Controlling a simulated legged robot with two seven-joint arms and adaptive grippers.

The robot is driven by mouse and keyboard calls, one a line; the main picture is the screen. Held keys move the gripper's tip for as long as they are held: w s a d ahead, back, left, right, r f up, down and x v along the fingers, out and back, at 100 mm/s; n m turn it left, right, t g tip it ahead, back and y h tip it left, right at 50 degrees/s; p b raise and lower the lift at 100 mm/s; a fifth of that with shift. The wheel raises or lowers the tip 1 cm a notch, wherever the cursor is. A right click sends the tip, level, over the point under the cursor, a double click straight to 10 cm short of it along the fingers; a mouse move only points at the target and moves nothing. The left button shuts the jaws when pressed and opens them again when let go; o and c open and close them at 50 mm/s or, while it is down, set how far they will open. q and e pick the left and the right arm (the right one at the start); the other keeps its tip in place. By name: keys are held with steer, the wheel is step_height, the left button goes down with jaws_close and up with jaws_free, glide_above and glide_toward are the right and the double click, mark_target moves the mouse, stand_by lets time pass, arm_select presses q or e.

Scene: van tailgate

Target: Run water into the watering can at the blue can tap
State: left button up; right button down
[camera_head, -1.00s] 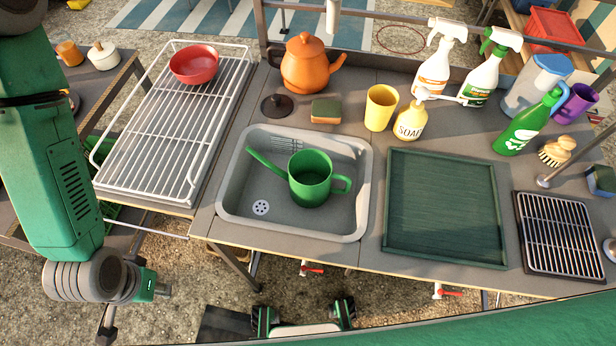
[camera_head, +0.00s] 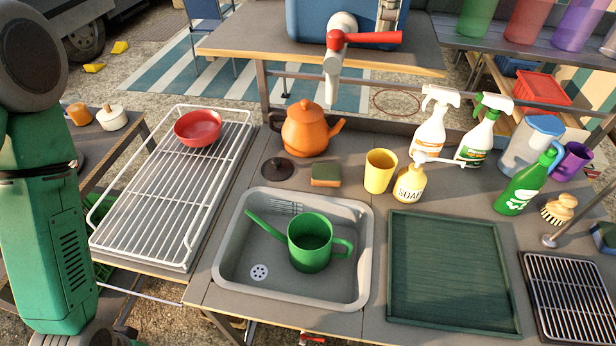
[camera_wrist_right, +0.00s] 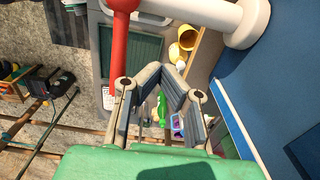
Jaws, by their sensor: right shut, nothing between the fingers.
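The green watering can (camera_head: 311,243) stands upright in the grey sink (camera_head: 229,262), its spout pointing left. The white tap (camera_head: 333,75) has a red lever (camera_head: 372,38) pointing right and sits at the front of the blue can (camera_head: 310,18), cut off at the top. No water shows at the tap. My right gripper (camera_head: 389,18) is shut and empty at the blue can's front, close to the lever's end. In the right wrist view, its fingers (camera_wrist_right: 160,98) are just beside the red lever (camera_wrist_right: 119,55); I cannot tell if they touch. My left gripper is out of view.
The can stands on a raised shelf (camera_head: 225,43) behind the sink. A rack (camera_head: 165,205) with a red bowl (camera_head: 198,128) is left; a green tray (camera_head: 440,275) is right. A kettle (camera_head: 305,132), yellow cup (camera_head: 380,172) and several bottles stand behind the sink.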

steer(key=shift+s+a, duration=0.1)
steer(key=shift+s, duration=0.05)
steer(key=s+a+r+p, duration=0.2)
steer(key=s+r+p, duration=0.2)
steer(key=s+p, duration=0.1)
steer(key=shift+s+a+r+p, duration=0.25)
steer(key=shift+s+r+p, duration=0.05)
steer(key=shift+r, duration=0.05)
stand_by(1.6)
steer(key=s+a, duration=0.2)
steer(key=a, duration=0.4)
steer(key=shift+s, duration=0.4)
